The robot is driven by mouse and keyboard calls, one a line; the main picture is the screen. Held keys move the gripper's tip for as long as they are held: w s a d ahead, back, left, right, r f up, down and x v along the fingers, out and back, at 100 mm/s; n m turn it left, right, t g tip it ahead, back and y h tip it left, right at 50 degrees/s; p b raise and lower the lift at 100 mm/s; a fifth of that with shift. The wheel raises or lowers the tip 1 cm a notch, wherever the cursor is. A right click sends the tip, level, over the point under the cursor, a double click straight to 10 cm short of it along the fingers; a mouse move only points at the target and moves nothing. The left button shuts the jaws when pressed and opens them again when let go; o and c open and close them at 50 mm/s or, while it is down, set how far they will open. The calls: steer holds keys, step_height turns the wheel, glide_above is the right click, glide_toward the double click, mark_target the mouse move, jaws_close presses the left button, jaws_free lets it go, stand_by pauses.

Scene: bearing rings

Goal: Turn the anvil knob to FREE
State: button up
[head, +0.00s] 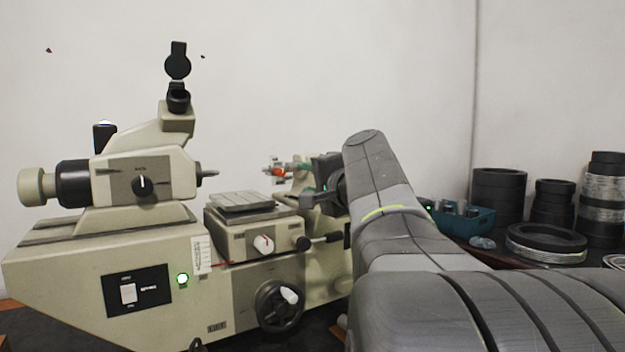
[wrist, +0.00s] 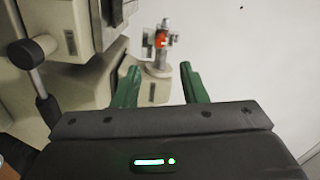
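A cream measuring machine (head: 100,262) stands on the left in the head view. A black knob with a white pointer line (head: 143,184) is on its left head; the pointer is about upright. A white knob (head: 263,243) with a red mark is on the table carriage. I cannot read which knob is the anvil's. An orange-banded metal part (head: 278,171) is at the right end; it also shows in the wrist view (wrist: 161,38), beyond and between my fingertips. My gripper (wrist: 160,68) is open and empty, its green fingers apart, short of that part.
A black handle with a ball end (wrist: 32,52) is at the left in the wrist view. The carriage has a flat stage (head: 240,201) and a handwheel (head: 280,305). Black rings (head: 498,196) and a teal tray (head: 470,222) are at right. My arm hides the machine's right end.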

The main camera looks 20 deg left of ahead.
mark_target(283, 173)
steer(key=v, duration=0.3)
steer(key=shift+s+d, duration=0.25)
steer(key=shift+d, duration=0.05)
steer(key=p+x, duration=0.1)
steer(key=x, duration=1.3)
steer(key=shift+a, duration=0.1)
steer(key=shift+s, duration=0.1)
